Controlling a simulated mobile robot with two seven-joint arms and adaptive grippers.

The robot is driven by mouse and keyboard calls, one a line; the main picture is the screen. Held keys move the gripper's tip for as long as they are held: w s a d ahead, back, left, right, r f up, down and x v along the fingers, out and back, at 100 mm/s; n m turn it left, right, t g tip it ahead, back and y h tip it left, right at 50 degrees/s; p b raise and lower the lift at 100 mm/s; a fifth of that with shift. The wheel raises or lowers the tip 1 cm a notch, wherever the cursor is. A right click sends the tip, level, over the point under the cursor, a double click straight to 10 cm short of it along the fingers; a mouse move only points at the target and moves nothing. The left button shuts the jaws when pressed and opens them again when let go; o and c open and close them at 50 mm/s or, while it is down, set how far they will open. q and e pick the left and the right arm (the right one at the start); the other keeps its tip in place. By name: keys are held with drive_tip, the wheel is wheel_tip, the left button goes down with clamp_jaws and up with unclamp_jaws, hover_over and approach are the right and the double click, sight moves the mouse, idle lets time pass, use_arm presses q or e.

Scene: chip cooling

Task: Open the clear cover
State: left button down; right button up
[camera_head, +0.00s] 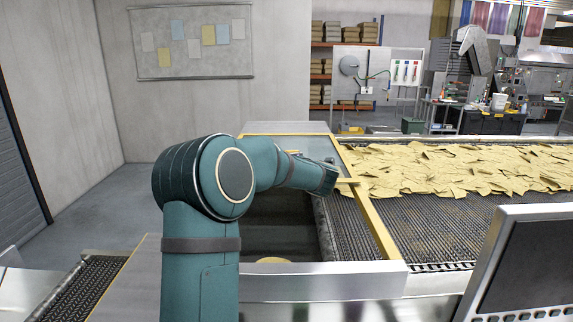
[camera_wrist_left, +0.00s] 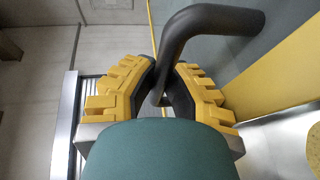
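The clear cover is a see-through panel with a yellow frame (camera_head: 372,220) at the near end of the conveyor, and it looks lowered in the head view. Its yellow frame also fills the right of the left wrist view (camera_wrist_left: 275,70). A dark, bent bar handle (camera_wrist_left: 205,20) stands out from the panel there. My left gripper (camera_wrist_left: 163,72) has its yellow, ridged fingers on both sides of the handle and looks closed on it. In the head view, my left gripper (camera_head: 347,181) is at the frame's right side, mostly hidden by its own wrist. My right gripper is not in view.
Yellow chips (camera_head: 450,165) cover the far part of the mesh conveyor (camera_head: 440,225) to the right. A dark control screen (camera_head: 530,265) stands at the front right. A wall board (camera_head: 190,42) hangs behind, with open floor at the left.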

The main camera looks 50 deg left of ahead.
use_arm(q)
drive_tip(key=w+a+p, duration=0.2)
drive_tip(key=a, duration=0.1)
drive_tip(key=shift+w+a+r, duration=0.1)
drive_tip(key=shift+w+a, duration=0.05)
drive_tip(key=shift+w, duration=0.25)
drive_tip(key=shift+w+a, duration=0.2)
drive_tip(key=shift+a, duration=0.05)
drive_tip(key=c, duration=1.3)
unclamp_jaws()
drive_tip(key=shift+d, duration=0.1)
